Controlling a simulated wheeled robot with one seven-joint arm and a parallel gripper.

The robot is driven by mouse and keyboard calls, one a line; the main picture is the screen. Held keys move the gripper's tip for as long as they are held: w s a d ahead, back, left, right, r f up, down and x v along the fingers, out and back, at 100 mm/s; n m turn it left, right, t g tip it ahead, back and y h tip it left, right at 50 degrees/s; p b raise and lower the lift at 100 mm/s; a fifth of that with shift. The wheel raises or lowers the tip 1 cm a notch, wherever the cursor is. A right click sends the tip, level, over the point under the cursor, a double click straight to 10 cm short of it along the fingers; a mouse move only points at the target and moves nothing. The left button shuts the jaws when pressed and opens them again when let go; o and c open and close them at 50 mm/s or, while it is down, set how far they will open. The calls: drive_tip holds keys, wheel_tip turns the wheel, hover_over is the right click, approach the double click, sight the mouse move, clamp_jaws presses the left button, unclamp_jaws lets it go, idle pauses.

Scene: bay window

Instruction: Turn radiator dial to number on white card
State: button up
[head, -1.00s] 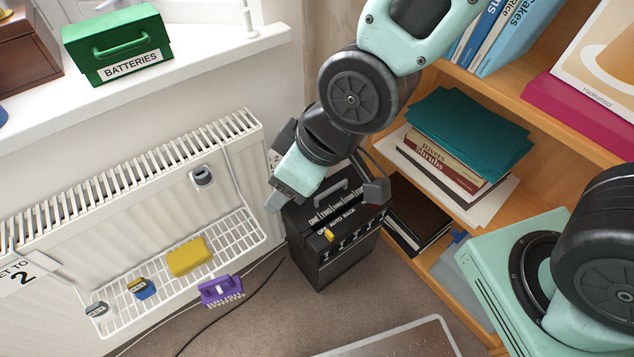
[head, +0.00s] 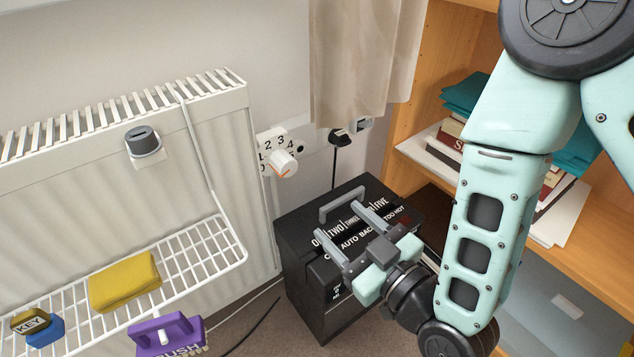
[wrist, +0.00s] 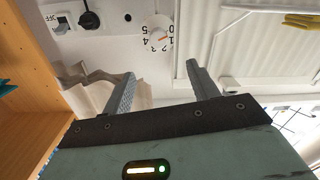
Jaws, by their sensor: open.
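The white dial (head: 284,163) sticks out from a numbered plate on the wall, just right of the radiator (head: 60,180).
The black box (head: 300,270) with a grey handle stands below the dial. A wire rack (head: 200,262) holds a yellow block (head: 124,281). A grey cylinder (head: 142,141) sits on the radiator. A black plug (head: 340,136), curtain (head: 365,50) and bookshelf (head: 410,110) are to the right.

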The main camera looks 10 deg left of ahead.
sight(290, 169)
drive_tip(key=b+x, duration=0.7)
drive_tip(key=x, duration=1)
drive_tip(key=shift+w+r, duration=0.15)
drive_tip(key=shift+w, duration=0.15)
